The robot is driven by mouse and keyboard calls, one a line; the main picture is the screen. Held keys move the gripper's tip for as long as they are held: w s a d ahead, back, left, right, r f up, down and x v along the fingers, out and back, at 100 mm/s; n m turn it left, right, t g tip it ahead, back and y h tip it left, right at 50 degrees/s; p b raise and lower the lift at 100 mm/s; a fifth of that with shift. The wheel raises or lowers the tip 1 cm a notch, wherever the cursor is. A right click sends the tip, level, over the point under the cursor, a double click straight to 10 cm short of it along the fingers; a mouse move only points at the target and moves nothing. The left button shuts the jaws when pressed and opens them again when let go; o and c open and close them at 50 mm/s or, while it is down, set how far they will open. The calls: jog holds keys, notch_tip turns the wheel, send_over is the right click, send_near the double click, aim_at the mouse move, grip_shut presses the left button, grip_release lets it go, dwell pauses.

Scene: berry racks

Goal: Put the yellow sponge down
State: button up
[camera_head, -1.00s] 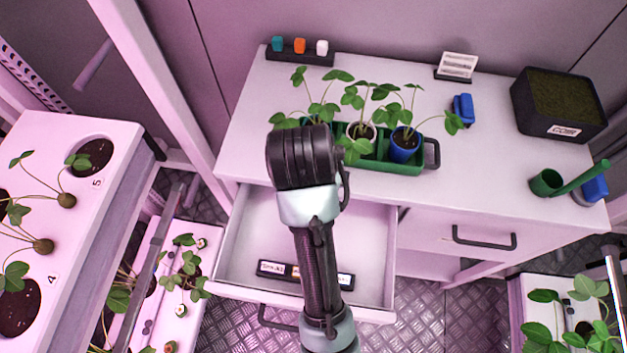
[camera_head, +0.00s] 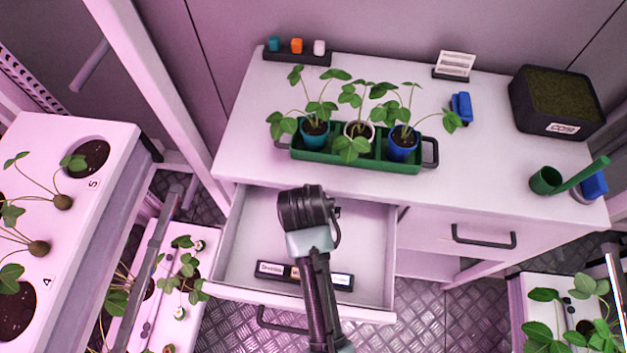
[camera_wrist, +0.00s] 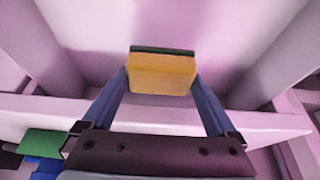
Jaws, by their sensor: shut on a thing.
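The yellow sponge (camera_wrist: 161,75) has a dark green layer along its top edge in the wrist view. My gripper (camera_wrist: 161,82) is shut on it, with one blue finger at each side. In the head view my wrist (camera_head: 305,212) is over the open drawer (camera_head: 363,235) and hides the fingers and the sponge. The wrist view shows pale drawer walls around the sponge. I cannot tell whether the sponge touches the drawer floor.
A green tray (camera_head: 345,160) with several potted plants stands on the white cabinet top (camera_head: 480,150) behind the drawer. A labelled black strip (camera_head: 272,269) is at the drawer's front. A black soil box (camera_head: 530,105) and green scoop (camera_head: 547,181) stand at right.

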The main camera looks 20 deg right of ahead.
jog(key=shift+f, duration=2.3)
jog(key=o, duration=0.8)
jog(key=shift+o, duration=0.2)
jog(key=shift+f, duration=0.25)
